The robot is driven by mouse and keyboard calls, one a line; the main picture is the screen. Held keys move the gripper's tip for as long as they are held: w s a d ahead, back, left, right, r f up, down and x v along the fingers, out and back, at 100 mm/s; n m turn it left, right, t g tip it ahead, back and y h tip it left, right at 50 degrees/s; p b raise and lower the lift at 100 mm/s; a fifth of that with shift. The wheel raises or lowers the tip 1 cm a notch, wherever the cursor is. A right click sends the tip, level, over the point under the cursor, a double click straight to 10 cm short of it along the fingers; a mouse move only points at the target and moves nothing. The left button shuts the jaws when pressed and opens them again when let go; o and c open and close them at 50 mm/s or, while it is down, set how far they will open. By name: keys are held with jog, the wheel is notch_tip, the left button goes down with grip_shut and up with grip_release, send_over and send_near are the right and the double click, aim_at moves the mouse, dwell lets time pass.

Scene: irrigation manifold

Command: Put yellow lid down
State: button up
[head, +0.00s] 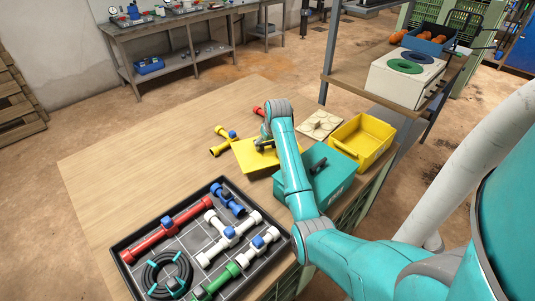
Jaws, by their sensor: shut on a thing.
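The yellow lid (246,160) is a flat plate near the middle of the wooden table. My gripper (264,146) is above it and shut on it, partly hidden by my own arm. I cannot tell whether the lid touches the table or hangs just above it. The yellow box (374,136) stands open to the right, at the table's right edge. My arm hides the lid's right part.
A teal box (320,182) with a dark handle stands right of my arm. A yellow pipe fitting (222,146), a red fitting (258,111) and a pale round-pocketed tray (320,124) lie nearby. A black tray (137,239) of pipe parts is in front. The table's left is clear.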

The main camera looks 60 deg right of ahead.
aim_at(269, 150)
jog(key=shift+f, duration=2.6)
jog(key=shift+f, duration=0.15)
jog(key=o, duration=1.1)
jog(key=v, duration=1.2)
jog(key=shift+r, duration=0.2)
